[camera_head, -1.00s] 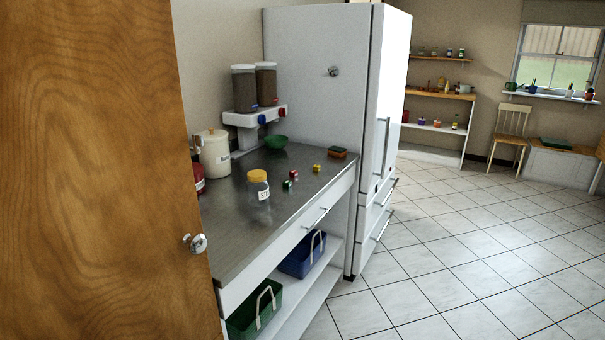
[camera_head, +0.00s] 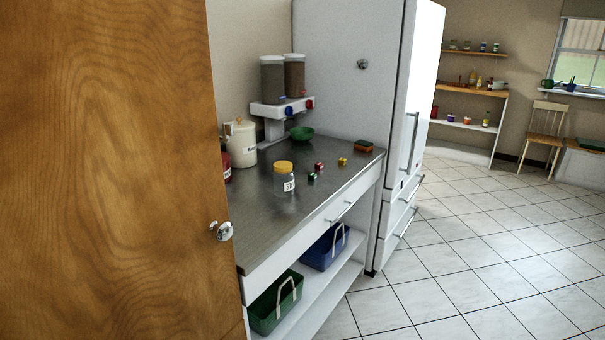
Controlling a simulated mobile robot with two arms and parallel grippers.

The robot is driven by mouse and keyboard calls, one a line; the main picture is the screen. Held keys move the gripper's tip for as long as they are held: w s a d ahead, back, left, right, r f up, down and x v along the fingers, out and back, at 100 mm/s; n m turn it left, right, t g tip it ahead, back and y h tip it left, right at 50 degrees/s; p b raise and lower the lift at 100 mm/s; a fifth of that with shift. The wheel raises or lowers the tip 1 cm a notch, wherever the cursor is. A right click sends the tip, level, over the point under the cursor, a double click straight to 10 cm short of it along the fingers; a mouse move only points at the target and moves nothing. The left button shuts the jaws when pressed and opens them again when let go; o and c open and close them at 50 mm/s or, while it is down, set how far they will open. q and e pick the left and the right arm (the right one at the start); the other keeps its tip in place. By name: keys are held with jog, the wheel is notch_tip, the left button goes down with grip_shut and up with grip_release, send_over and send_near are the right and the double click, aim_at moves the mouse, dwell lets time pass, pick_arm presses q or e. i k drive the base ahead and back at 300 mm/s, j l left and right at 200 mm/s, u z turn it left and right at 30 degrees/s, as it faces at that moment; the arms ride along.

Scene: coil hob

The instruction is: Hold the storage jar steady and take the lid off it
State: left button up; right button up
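A clear storage jar (camera_head: 284,184) with a white label stands upright on the dark metal counter. Its yellow-orange lid (camera_head: 283,167) sits on top of it. A larger cream canister (camera_head: 241,146) with a label stands further back to the left, beside a red container (camera_head: 226,166) partly hidden by the door. Neither of my grippers is in view.
A wooden door (camera_head: 110,170) with a knob (camera_head: 222,231) fills the left side and covers part of the counter (camera_head: 262,226). The tiled floor (camera_head: 450,270) at right is clear.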

aim_at(282, 183)
jog(key=u, duration=0.5)
jog(key=i+l+u, duration=0.2)
jog(key=l+u, duration=0.2)
jog(key=l, duration=0.25)
jog(key=i+l+u, duration=0.2)
jog(key=l, duration=0.15)
jog(key=l+u, duration=0.2)
jog(key=l, duration=0.15)
jog(key=i, duration=0.05)
